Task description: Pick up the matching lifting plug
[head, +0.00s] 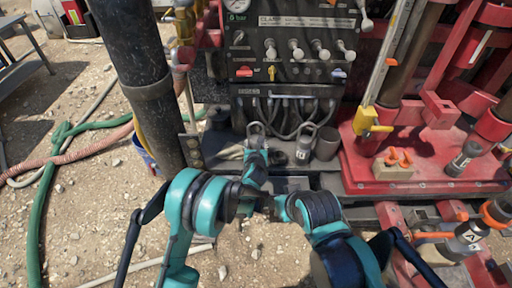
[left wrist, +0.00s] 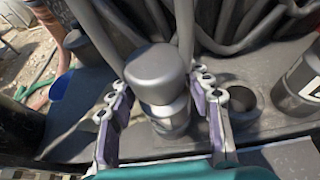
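A grey metal lifting plug (left wrist: 158,78) with a round top stands upright on the dark ledge, in the middle of the left wrist view. My left gripper (left wrist: 165,130) is open, with one finger on each side of this plug and visible gaps between. In the head view my left gripper (head: 256,158) reaches to the ledge below the valve panel and largely hides the plug's body; a grey loop shows above it. A second grey plug (head: 304,146) with a loop and a pale label stands to the right; its labelled body (left wrist: 301,86) also shows in the left wrist view. My right gripper cannot be made out.
An empty round holder (left wrist: 242,99) sits right of the gripper. Hoses (head: 290,112) hang behind. A dark vertical pipe (head: 150,95) stands left. The red platform (head: 430,180) at right carries a tan block (head: 392,170) and labelled plugs or tools (head: 463,160).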

